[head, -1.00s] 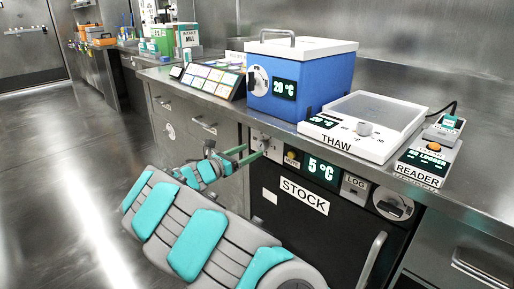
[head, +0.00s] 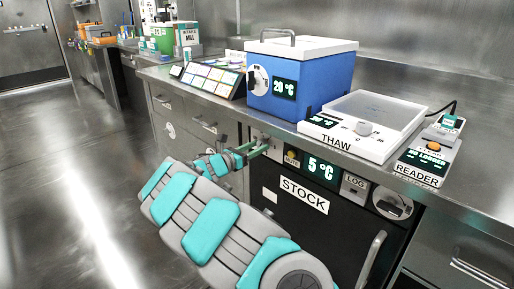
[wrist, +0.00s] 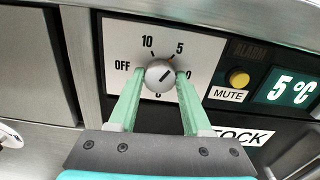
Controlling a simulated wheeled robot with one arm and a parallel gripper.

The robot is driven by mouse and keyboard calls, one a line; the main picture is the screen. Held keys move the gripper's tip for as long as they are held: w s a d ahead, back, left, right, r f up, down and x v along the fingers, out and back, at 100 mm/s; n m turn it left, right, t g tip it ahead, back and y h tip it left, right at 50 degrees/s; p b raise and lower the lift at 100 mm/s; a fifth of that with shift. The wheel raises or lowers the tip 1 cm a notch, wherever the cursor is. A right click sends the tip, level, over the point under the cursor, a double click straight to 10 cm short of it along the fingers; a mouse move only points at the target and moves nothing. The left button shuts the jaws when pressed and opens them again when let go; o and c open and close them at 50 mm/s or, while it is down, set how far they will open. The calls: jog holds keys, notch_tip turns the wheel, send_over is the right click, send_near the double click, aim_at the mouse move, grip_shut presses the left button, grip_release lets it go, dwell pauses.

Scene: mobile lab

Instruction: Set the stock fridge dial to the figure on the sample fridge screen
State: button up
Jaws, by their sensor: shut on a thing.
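The stock fridge (head: 330,228) is the black-fronted unit under the counter, and its screen (head: 322,170) reads 5 °C. Its dial (wrist: 159,73) is a round grey knob on a white plate marked OFF, 10, 5 and a partly hidden 0; a lower mark is also mostly hidden. The knob's dark line points up and right, toward the 5. My gripper (wrist: 156,82) is shut on the dial, one green finger on each side. In the head view my gripper (head: 262,150) covers much of the dial. No screen labelled sample fridge shows.
A yellow mute button (wrist: 237,78) sits right of the dial. On the counter above are a blue box (head: 300,75) with a 20 °C screen, a thaw plate (head: 345,138) and a reader (head: 425,165). The fridge handle (head: 372,262) juts out at lower right.

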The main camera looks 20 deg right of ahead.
grip_shut()
jog(key=shift+f+m+b, duration=0.1)
jog(key=shift+m+b, duration=0.2)
jog(key=shift+b, duration=0.15)
jog(key=shift+s+m+b, duration=0.1)
jog(key=shift+m+b, duration=5.6)
jog(key=shift+b, duration=0.2)
jog(key=o, duration=0.7)
grip_release()
jog(key=shift+c, duration=0.2)
